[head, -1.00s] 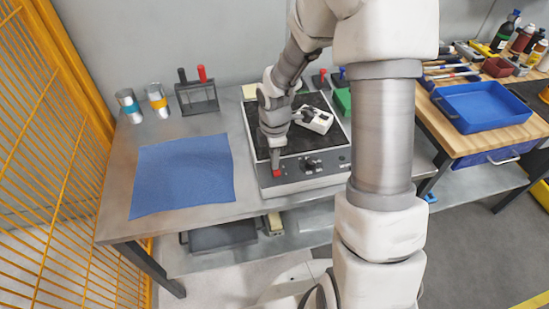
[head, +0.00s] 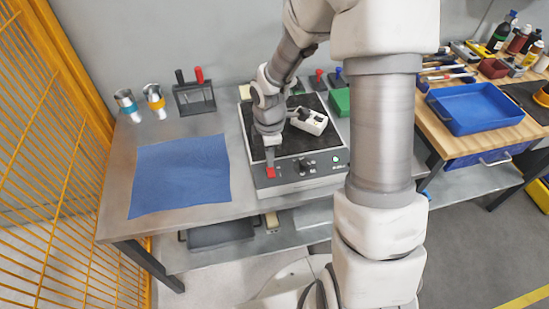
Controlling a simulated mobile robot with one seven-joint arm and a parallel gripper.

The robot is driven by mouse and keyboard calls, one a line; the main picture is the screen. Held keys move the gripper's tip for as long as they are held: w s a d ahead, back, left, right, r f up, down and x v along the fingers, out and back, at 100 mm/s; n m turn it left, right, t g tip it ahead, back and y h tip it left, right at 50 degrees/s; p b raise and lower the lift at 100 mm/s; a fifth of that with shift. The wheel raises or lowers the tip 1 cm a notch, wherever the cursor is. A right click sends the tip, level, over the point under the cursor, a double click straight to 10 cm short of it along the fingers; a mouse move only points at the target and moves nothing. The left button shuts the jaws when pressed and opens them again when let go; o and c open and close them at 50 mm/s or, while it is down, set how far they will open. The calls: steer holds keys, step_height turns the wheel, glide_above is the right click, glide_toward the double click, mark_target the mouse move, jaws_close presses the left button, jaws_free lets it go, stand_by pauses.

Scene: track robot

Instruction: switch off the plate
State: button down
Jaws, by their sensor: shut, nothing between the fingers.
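The plate (head: 324,156) is a grey box with a dark top, standing on the steel bench in the head view. Its front panel carries a red switch (head: 271,173) at the left, black knobs (head: 306,167) in the middle and a small round light or button (head: 336,159) at the right. My gripper (head: 270,163) points down at the red switch, with its fingertips at or just above it; I cannot tell if they touch. The fingers look shut and empty. The arm covers the left part of the plate's top.
A blue mat (head: 180,174) lies to the left. Two cups (head: 127,106) and a rack with black and red handles (head: 195,97) stand behind it. A yellow mesh fence (head: 50,150) bounds the left; a blue tray (head: 478,107) is far right.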

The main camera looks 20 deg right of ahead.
mark_target(271, 172)
step_height(271, 172, up, 11)
steer(key=p, duration=0.1)
steer(key=shift+w+p, duration=0.2)
steer(key=shift+p, duration=0.1)
steer(key=shift+r, duration=0.1)
steer(key=shift+s+t+b, duration=0.5)
steer(key=shift+s+b, duration=0.4)
steer(key=shift+b, duration=0.9)
steer(key=shift+r, duration=0.1)
steer(key=f, duration=0.4)
steer(key=w+f+b, duration=0.1)
steer(key=f, duration=0.4)
steer(key=f+b, duration=0.1)
steer(key=f, duration=0.4)
steer(key=shift+w, duration=0.3)
